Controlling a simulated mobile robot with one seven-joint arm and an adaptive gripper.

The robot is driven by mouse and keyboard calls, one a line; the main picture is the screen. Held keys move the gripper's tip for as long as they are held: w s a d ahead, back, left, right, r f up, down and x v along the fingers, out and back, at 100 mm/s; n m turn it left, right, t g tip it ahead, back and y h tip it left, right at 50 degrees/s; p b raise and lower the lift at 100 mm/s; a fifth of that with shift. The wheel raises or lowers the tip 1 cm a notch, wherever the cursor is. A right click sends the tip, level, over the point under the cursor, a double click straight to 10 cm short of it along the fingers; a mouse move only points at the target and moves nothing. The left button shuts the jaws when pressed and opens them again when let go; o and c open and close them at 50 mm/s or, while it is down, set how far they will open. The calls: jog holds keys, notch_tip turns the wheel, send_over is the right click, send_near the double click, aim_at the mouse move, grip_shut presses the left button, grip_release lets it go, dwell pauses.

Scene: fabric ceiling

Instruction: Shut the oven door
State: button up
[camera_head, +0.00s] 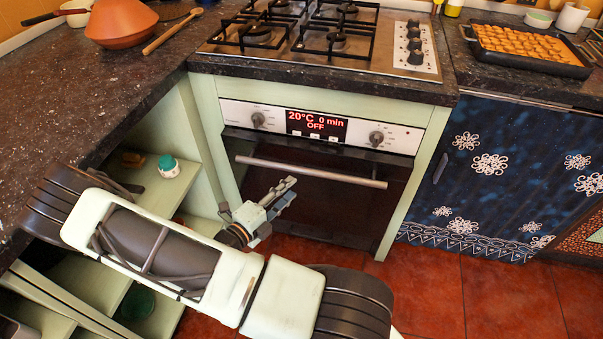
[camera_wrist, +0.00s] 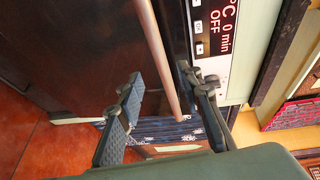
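The oven door (camera_head: 330,207) is a dark panel under the control panel in the head view. It stands upright, at or close to the oven front; I cannot tell whether a small gap is left. Its metal bar handle (camera_head: 310,172) runs across its upper part. My gripper (camera_head: 287,189) is in front of the door, just below the handle in the picture. In the wrist view my gripper (camera_wrist: 164,80) has its two fingers well apart, with nothing between them held. The handle (camera_wrist: 158,50) runs down the picture between the fingers; contact is unclear. The door (camera_wrist: 75,60) fills the upper left.
The oven control panel (camera_head: 322,126) reads OFF. Open shelves (camera_head: 155,185) stand left of the oven under a dark counter (camera_head: 70,95). Red floor tiles (camera_head: 430,295) in front are clear.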

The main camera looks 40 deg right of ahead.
aim_at(307, 174)
jog(key=b+x, duration=0.2)
jog(key=x, duration=0.8)
jog(key=shift+d, duration=0.35)
jog(key=shift+c, duration=0.3)
grip_shut()
